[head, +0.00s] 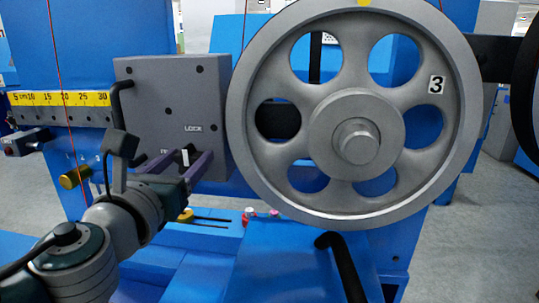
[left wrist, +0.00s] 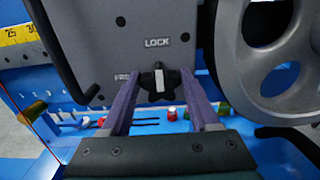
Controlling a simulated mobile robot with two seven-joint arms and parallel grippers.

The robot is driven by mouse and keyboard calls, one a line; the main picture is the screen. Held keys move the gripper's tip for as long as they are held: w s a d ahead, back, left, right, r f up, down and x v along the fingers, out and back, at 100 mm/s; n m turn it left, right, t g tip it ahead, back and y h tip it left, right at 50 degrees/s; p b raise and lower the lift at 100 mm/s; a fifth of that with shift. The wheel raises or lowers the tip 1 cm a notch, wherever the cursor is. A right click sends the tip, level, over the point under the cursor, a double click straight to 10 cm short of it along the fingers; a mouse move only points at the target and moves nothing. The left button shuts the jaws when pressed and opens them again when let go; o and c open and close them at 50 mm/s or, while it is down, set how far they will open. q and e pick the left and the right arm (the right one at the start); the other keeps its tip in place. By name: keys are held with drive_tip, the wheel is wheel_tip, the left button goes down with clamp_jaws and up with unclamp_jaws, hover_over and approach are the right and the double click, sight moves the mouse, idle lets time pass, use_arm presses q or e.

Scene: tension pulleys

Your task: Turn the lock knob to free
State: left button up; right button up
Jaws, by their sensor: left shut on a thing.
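The lock knob (left wrist: 157,80) is a dark, lobed knob with a white pointer stripe, low on a grey plate (left wrist: 110,45). In the left wrist view the stripe stands nearly upright, below the word LOCK; the word FREE lies left of the knob, partly covered. In the head view the knob (head: 184,157) is mostly hidden by my fingers. My left gripper (head: 185,162) has its purple fingers on both sides of the knob and is shut on it; it also shows in the left wrist view (left wrist: 160,78). My right gripper is not in view.
A large grey pulley wheel (head: 290,180) marked 3 stands close right of the plate. A black handle (head: 120,100) sticks out at the plate's left edge. A yellow scale (head: 60,98) runs further left. A black curved bar (head: 343,265) rises below the wheel.

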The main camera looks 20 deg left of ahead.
use_arm(q)
drive_tip(key=shift+c, duration=1.3)
drive_tip(key=shift+n, duration=0.3)
drive_tip(key=n+b, duration=0.1)
drive_tip(key=n, duration=0.2)
drive_tip(key=shift+a+f+n, duration=0.1)
drive_tip(key=shift+n, duration=0.2)
drive_tip(key=n+b, duration=0.1)
drive_tip(key=n, duration=0.3)
drive_tip(key=shift+a+n+b, duration=0.1)
drive_tip(key=shift+n+b, duration=0.2)
drive_tip(key=shift+b, duration=0.05)
drive_tip(key=n, duration=0.4)
drive_tip(key=shift+a+f+n+b, duration=0.1)
drive_tip(key=shift+n+b, duration=0.2)
drive_tip(key=shift+b, duration=0.1)
drive_tip(key=shift+f+n, duration=0.1)
drive_tip(key=shift+n, duration=2.1)
